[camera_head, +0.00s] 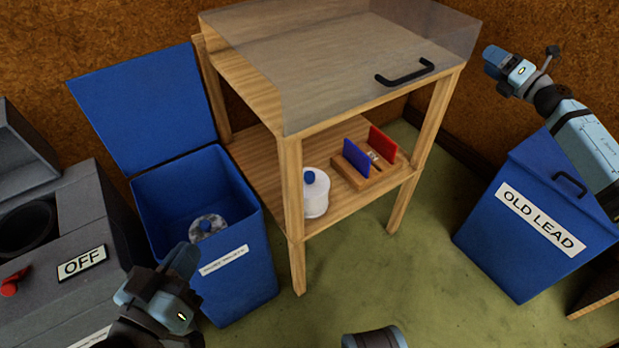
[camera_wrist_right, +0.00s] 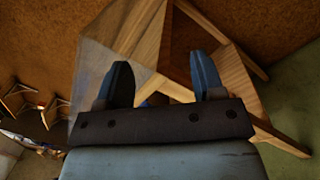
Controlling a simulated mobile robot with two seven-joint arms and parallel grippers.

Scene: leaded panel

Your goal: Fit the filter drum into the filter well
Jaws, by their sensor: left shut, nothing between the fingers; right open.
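A white filter drum (camera_head: 315,199) with a blue knob stands upright on the lower shelf of the wooden stand. A greyer drum (camera_head: 208,226) with a blue knob lies inside the open blue bin (camera_head: 208,262). A dark round opening in the grey machine, which looks like the filter well (camera_head: 27,230), is at the left edge, partly cut off. My left gripper (camera_head: 184,262) is shut and empty in front of the blue bin. My right gripper (camera_head: 489,57) is at the right of the stand; in the right wrist view its fingers (camera_wrist_right: 163,78) are apart with nothing held.
The machine has an OFF plate (camera_head: 82,262), a red knob (camera_head: 12,283) and a raised lid (camera_head: 22,150). A clear cover with a black handle (camera_head: 405,73) tops the stand. A wooden holder (camera_head: 365,177) shares the shelf. A closed OLD LEAD bin (camera_head: 520,255) stands right; floor between is clear.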

